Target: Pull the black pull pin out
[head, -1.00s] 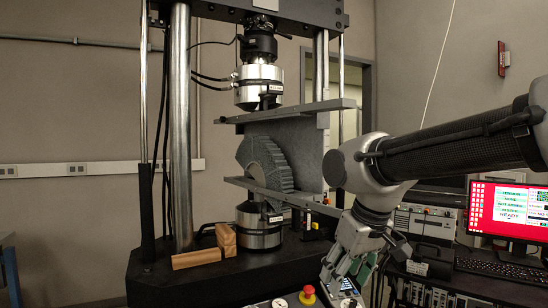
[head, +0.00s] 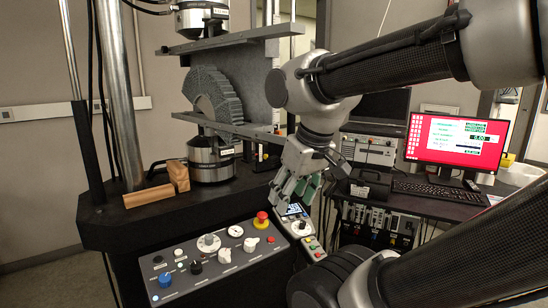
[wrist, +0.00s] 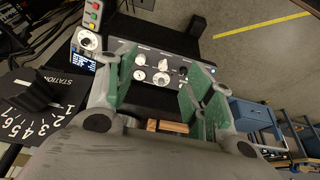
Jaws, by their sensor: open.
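My gripper (head: 291,192) hangs fingers-down in the head view, in front of the testing machine and just above the handheld control unit (head: 299,226). Its green-padded fingers are apart with nothing between them, as the wrist view also shows (wrist: 160,76). I cannot pick out the black pull pin for sure. A small dark piece with a pale label (head: 227,152) sticks out by the lower steel cylinder (head: 200,172) of the machine, well behind and left of my gripper. I cannot tell whether it is the pin.
A control panel (head: 220,255) with knobs and a red stop button (head: 261,219) stands in front of the machine. Wooden blocks (head: 148,196) lie on the machine base. A grey ribbed arch (head: 213,95) sits between the plates. A desk with a red monitor (head: 456,142) is at right.

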